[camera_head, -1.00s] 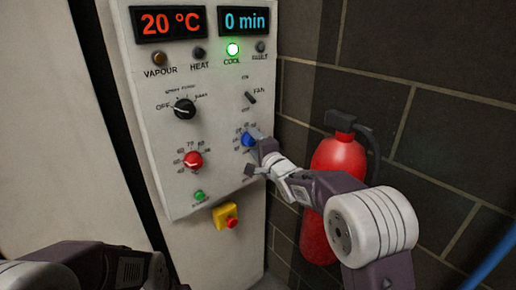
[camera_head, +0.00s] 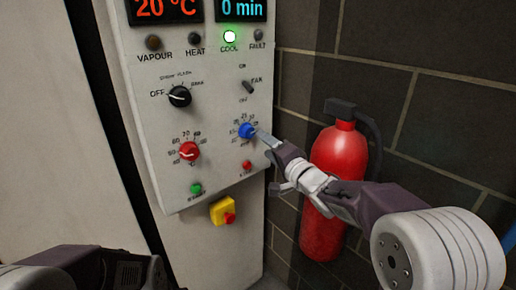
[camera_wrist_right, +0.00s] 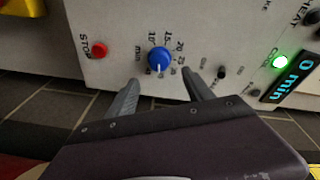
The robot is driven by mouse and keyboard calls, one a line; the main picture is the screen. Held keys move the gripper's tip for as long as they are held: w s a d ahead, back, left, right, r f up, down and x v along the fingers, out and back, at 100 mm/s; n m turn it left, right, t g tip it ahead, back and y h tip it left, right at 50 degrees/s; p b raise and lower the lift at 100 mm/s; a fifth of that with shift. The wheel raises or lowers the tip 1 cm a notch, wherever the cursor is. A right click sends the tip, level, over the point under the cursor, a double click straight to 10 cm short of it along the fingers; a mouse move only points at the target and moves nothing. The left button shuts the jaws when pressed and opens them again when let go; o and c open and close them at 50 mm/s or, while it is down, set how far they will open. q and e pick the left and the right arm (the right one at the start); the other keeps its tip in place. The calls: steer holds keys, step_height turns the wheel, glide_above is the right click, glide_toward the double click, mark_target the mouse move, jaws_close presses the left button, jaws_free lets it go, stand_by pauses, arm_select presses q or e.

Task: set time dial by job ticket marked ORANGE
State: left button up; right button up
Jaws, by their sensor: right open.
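The blue time dial (camera_head: 246,130) is on the lower right of the grey control panel, ringed by numbers. In the right wrist view the blue dial (camera_wrist_right: 159,59) lies between and just beyond the fingertips, its pale pointer toward the lower edge of the picture. My right gripper (camera_head: 267,160) is open and empty, just right of the dial; its two fingers also show in the right wrist view (camera_wrist_right: 162,80). The cyan time display (camera_head: 241,8) reads 0 min. Part of my left arm shows at bottom left, its gripper out of view. No job ticket is visible.
A red dial (camera_head: 188,151), black switch (camera_head: 179,97), fan toggle (camera_head: 248,87), green button (camera_head: 196,189) and red stop button (camera_head: 247,165) surround it. A yellow emergency-stop box (camera_head: 222,211) sits below. A red fire extinguisher (camera_head: 338,160) stands against the brick wall behind my right arm.

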mark_target(251, 133)
steer(key=shift+n, duration=0.5)
steer(key=x, duration=0.9)
steer(key=shift+f, duration=0.15)
arm_select(q)
steer(key=shift+w+f, duration=0.1)
steer(key=shift+f, duration=0.15)
arm_select(e)
steer(key=shift+c, duration=0.2)
jaws_close()
arm_select(q)
steer(key=shift+f, duration=0.1)
